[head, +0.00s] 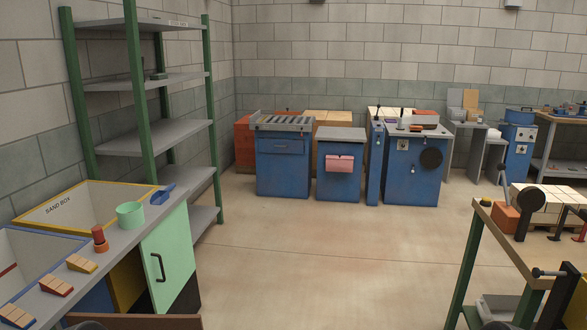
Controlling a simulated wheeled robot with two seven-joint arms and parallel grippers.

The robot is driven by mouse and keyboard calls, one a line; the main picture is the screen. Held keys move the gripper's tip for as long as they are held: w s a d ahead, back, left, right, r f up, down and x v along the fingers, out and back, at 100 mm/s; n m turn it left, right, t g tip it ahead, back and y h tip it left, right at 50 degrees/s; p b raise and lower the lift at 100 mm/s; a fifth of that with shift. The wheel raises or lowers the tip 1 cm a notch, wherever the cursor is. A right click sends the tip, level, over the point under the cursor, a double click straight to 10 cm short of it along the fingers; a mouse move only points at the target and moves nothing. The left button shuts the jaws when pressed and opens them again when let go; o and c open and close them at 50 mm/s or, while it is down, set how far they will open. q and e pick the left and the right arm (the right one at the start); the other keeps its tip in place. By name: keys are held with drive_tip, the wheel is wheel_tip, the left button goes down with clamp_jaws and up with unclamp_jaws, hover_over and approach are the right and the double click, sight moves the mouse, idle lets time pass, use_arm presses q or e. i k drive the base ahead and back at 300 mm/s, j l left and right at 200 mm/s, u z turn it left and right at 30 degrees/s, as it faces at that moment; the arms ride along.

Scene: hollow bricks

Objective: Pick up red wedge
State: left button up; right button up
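The red wedge (57,286) lies on the grey ledge of the workbench at the lower left, with its pale stepped top showing. The three are apart from one another. Neither of my grippers can be seen in the head view.
A red and orange stacked piece (99,238), a green cup (130,214) and a blue scoop (163,194) stand further along the ledge. Sand box (150,188) borders it. A green cabinet door (170,262) hangs below. Open floor (320,260) lies right.

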sight(50, 284)
drive_tip(key=u, duration=1.45)
drive_tip(key=i+l, duration=0.15)
drive_tip(key=l, duration=0.3)
drive_tip(key=i+l+u, duration=0.15)
drive_tip(key=l, duration=0.3)
drive_tip(key=i+l, duration=0.15)
drive_tip(key=l, duration=0.35)
drive_tip(key=i+l+u, duration=0.15)
drive_tip(key=l, duration=0.3)
drive_tip(key=i+l, duration=0.1)
drive_tip(key=l, duration=0.4)
drive_tip(key=i+l+u, duration=0.15)
drive_tip(key=l, duration=0.3)
drive_tip(key=i+l+u, duration=0.2)
drive_tip(key=i+l, duration=0.65)
